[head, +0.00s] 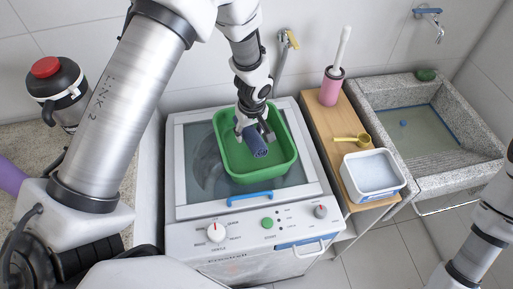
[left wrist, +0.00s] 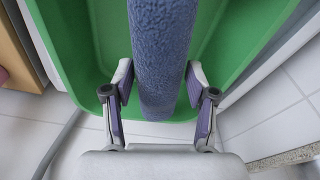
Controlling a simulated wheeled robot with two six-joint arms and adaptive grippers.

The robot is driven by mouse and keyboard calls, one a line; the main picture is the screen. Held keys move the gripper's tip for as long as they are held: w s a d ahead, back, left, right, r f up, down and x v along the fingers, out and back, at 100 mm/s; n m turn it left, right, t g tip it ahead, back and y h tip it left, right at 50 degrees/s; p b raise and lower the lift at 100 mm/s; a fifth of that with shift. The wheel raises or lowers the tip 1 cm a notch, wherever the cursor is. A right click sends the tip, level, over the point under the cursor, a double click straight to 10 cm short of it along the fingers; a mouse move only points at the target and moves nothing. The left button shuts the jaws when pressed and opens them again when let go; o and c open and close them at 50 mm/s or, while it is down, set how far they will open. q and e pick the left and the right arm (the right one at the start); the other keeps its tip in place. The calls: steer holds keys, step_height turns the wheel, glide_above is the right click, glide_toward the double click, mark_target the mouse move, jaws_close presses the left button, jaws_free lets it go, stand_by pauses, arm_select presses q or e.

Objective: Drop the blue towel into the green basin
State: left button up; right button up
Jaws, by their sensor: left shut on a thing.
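The blue towel (head: 256,143) is rolled into a cylinder and hangs in my left gripper (head: 255,128), which is shut on it. In the left wrist view the towel (left wrist: 160,55) runs between the two fingers (left wrist: 160,110). The green basin (head: 284,166) stands on the washing machine lid, and the towel is over its inside. The basin's green wall also shows behind the towel in the left wrist view (left wrist: 85,45). I cannot tell whether the towel touches the basin floor. My right gripper is out of view; only part of that arm shows at the lower right.
The washing machine (head: 190,225) has a blue handle (head: 251,197) in front of the basin. To the right, a wooden shelf (head: 318,120) holds a pink brush holder (head: 331,90), a yellow scoop (head: 350,140) and a white tub (head: 372,196). A stone sink (head: 450,181) stands beyond.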

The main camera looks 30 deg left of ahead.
arm_select(q)
steer(key=shift+a, duration=0.15)
steer(key=shift+s+a+r, duration=0.1)
steer(key=shift+s+a, duration=0.05)
steer(key=shift+s, duration=0.1)
steer(key=o, duration=1.2)
steer(key=shift+s+r, duration=0.15)
steer(key=shift+s, duration=0.05)
steer(key=shift+o, duration=0.2)
steer(key=shift+w, duration=0.3)
step_height(320, 180, up, 12)
steer(key=s+d, duration=0.1)
steer(key=shift+d+f, duration=0.25)
steer(key=shift+d, duration=0.05)
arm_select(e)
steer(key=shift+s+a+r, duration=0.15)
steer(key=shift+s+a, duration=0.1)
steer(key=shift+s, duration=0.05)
